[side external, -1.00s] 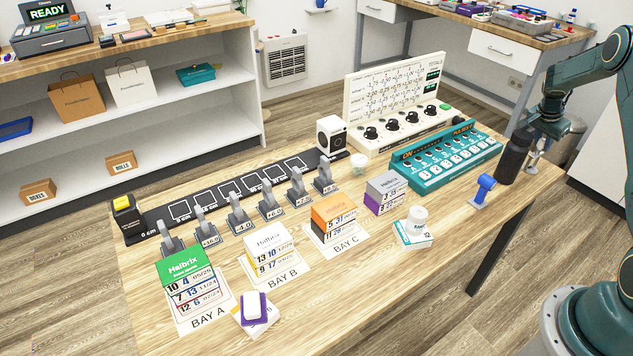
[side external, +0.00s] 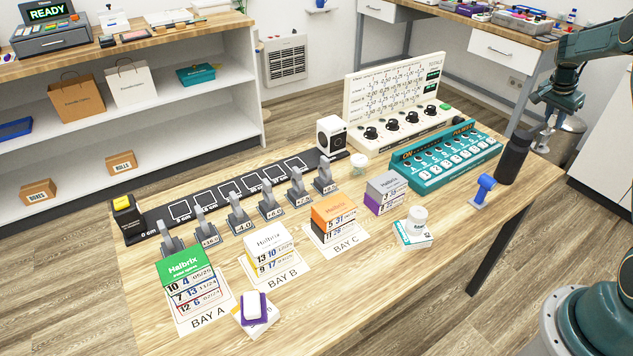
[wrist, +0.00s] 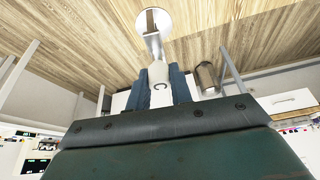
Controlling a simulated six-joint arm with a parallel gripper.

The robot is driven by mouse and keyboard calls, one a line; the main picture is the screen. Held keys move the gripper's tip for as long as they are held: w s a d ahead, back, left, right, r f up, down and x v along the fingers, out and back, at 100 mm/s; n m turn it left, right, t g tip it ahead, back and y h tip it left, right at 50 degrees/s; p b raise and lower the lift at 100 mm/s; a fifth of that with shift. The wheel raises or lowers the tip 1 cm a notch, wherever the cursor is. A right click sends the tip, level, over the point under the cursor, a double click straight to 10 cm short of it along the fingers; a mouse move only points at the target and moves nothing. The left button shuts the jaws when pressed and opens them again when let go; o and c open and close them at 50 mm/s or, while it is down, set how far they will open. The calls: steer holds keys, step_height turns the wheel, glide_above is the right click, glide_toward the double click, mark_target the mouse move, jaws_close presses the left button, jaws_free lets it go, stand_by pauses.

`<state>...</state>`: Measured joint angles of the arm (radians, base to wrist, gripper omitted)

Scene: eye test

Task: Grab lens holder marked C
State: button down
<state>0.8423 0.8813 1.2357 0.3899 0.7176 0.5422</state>
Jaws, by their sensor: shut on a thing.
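Several grey lens holders stand in a row along the front of the black rail. Among them are the leftmost (side external: 170,239), one in the middle (side external: 239,216) and the rightmost (side external: 324,179). Their tags seem to carry numbers; I can read no letter C on any of them. My gripper (side external: 547,122) is in the air past the table's right end, far from the row. It is shut on a pale piece (side external: 544,139). In the wrist view, my gripper (wrist: 159,82) grips this white piece, which has a thin neck and a round, slotted end (wrist: 140,20). I see no marking on it.
Stacked boxes stand on sheets marked BAY A (side external: 208,318), BAY B (side external: 284,282) and BAY C (side external: 348,245). A teal keypad (side external: 430,180), blue clamp-like item (side external: 484,187) and black bottle (side external: 512,160) stand at the right. A bin (side external: 570,134) is behind my gripper.

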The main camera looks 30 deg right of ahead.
step_height(320, 180, up, 12)
stand_by(0.4)
stand_by(0.5)
